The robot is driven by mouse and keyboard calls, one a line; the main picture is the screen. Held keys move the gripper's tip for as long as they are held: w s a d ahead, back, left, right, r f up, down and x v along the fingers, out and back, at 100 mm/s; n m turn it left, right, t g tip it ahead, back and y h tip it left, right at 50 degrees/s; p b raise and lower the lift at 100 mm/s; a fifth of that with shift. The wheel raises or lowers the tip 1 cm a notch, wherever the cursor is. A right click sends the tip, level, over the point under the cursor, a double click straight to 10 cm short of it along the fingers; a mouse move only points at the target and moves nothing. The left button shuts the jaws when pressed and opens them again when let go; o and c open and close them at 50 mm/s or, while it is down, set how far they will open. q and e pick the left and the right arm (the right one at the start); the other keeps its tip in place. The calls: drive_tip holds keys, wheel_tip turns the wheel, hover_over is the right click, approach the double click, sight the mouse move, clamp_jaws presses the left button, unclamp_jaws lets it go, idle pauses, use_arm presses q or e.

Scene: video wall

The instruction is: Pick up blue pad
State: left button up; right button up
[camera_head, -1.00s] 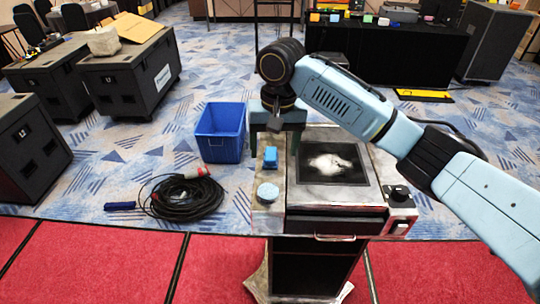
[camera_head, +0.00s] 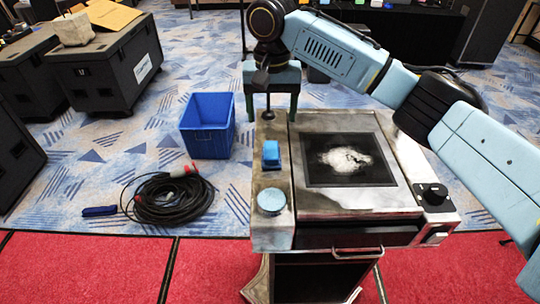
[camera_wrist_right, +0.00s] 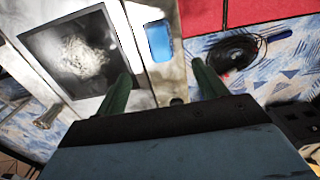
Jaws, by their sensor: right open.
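The blue pad (camera_head: 271,154) is a small blue block on the narrow left strip of a worn metal cart top (camera_head: 306,205). It also shows in the right wrist view (camera_wrist_right: 159,41). A round pale blue disc (camera_head: 271,201) sits nearer on the same strip. My right gripper (camera_head: 272,112) is open, pointing down beyond the pad at the strip's far end. In the right wrist view its two green fingers (camera_wrist_right: 162,72) are apart with nothing between them, and the pad lies past their tips. My left gripper is not in view.
The cart has a dark panel with a whitish patch (camera_head: 346,158) and a black knob (camera_head: 432,193). A blue bin (camera_head: 207,127) and a coiled black cable (camera_head: 172,199) lie on the floor to the left. Dark cases (camera_head: 110,70) stand at the back left.

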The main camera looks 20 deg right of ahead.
hover_over(272, 149)
drive_tip(key=f, duration=0.5)
drive_tip(key=shift+w+f, duration=0.25)
drive_tip(key=shift+f, duration=0.05)
drive_tip(key=f, duration=0.5)
drive_tip(key=shift+s+f, duration=0.25)
drive_tip(key=shift+f, duration=0.05)
drive_tip(key=c, duration=1.1)
wheel_tip(272, 149, up, 10)
drive_tip(key=shift+a+r, duration=0.1)
drive_tip(key=o, duration=0.4)
drive_tip(key=shift+c, duration=1.4)
